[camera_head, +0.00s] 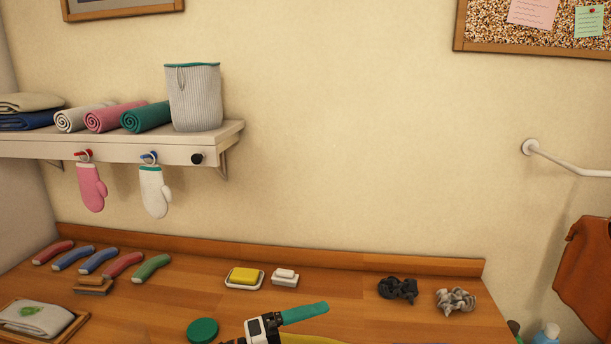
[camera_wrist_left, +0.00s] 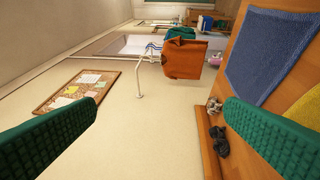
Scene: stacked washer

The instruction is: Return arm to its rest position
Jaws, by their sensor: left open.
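My left gripper (camera_head: 304,314) is at the bottom centre of the head view, low over the wooden counter (camera_head: 345,285), with a teal finger pointing right. In the left wrist view both green ribbed fingers of my left gripper (camera_wrist_left: 161,107) stand wide apart with nothing between them. The rest of my left arm is mostly cut off by the lower edge of the head view. My right gripper is in neither view.
Dark (camera_head: 398,289) and grey (camera_head: 456,301) scrunchies lie right. A shelf (camera_head: 180,151) holds rolled towels. A wall rail (camera_head: 560,162) is right.

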